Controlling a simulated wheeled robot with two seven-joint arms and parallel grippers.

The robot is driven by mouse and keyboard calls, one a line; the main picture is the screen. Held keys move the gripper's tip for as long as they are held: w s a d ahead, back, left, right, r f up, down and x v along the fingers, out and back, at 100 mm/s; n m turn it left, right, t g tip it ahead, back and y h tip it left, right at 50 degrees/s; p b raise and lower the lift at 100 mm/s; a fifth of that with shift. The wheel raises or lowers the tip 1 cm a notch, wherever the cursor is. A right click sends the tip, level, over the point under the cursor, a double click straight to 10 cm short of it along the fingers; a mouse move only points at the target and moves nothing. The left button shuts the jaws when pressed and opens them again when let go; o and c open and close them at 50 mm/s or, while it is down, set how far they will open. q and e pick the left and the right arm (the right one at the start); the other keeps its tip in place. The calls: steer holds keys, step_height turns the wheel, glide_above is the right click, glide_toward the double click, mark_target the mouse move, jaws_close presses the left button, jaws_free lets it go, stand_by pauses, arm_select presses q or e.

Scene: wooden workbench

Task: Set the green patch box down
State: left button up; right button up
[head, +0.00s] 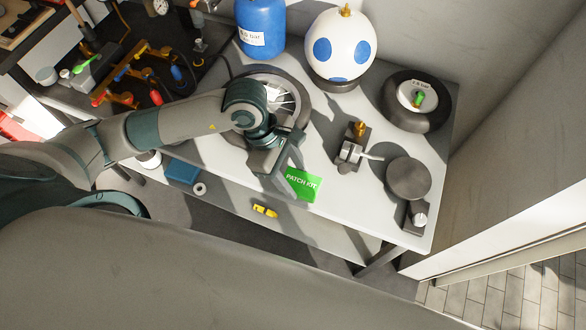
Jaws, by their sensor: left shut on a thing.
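The green patch box (303,185), lettered "PATCH KIT", is at the fingertips of my left gripper (285,169), over the front part of the grey workbench top (330,207). The gripper is shut on the box at its upper left side. The lettered face points up towards me. I cannot tell whether the box touches the bench top or hangs a little above it. My right gripper is not in view.
A wheel (290,92) lies behind my left gripper. A metal fixture with a brass top (353,148) and a round grey disc (408,178) stand to the right. A yellow item (265,211) and a blue box (182,171) are near the front. A blue canister (261,28) stands at the back.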

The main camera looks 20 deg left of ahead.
mark_target(293, 171)
arm_select(q)
steer(key=w, duration=0.1)
steer(key=w+a+f, duration=0.1)
steer(key=w+f+p, duration=0.1)
steer(key=shift+w+a+f, duration=0.2)
steer(key=shift+w+a, duration=0.1)
steer(key=shift+w, duration=0.1)
step_height(293, 171, down, 3)
steer(key=shift+r+p, duration=0.1)
steer(key=shift+p, duration=1)
steer(key=shift+f, duration=0.6)
steer(key=shift+f, duration=0.15)
steer(key=o, duration=1)
